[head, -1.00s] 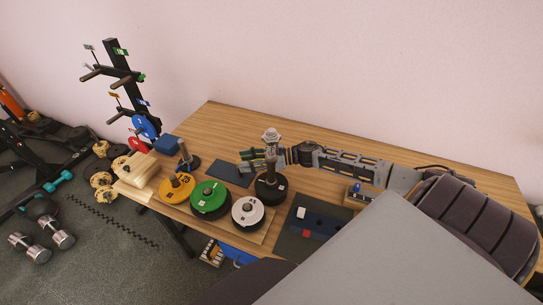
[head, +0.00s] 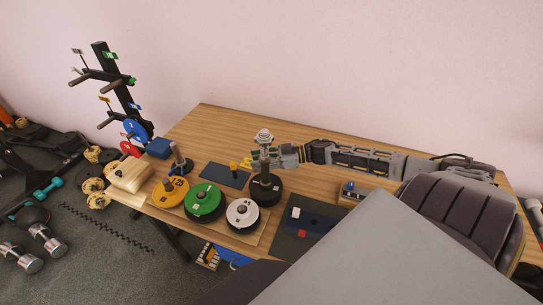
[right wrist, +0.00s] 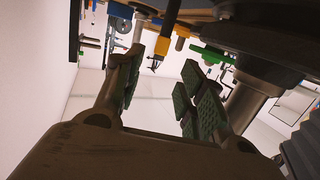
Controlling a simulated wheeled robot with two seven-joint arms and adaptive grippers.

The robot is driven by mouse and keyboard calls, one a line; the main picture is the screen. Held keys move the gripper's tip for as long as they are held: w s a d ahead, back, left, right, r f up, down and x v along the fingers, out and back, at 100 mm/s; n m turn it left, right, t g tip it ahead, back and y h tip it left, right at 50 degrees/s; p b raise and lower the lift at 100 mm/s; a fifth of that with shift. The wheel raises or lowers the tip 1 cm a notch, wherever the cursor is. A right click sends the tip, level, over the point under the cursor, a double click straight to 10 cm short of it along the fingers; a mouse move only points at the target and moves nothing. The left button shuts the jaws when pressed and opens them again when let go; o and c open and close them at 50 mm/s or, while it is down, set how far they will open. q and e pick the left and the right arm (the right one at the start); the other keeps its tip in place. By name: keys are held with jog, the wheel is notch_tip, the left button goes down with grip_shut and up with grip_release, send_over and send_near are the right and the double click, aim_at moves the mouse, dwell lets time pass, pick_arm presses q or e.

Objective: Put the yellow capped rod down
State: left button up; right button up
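The yellow capped rod (head: 233,167) stands upright on the dark mat (head: 214,175) behind the green plate. In the right wrist view its yellow cap (right wrist: 163,45) shows beyond the fingertips, clear of them. My right gripper (head: 262,156) is to the right of the rod, apart from it, and partly overlaps the tall metal post over the black plate (head: 268,194). In the right wrist view the right gripper (right wrist: 160,92) has its fingers spread with nothing between them. My left gripper is not in view.
Yellow (head: 172,194), green (head: 204,207) and white (head: 243,214) plates lie along the front. The rear tabletop is clear.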

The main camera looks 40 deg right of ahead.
jog(key=v, duration=0.4)
jog(key=shift+s+d+p, duration=0.15)
jog(key=shift+d+p, duration=0.05)
jog(key=shift+p, duration=0.1)
jog(key=shift+r, duration=0.1)
dwell(0.9)
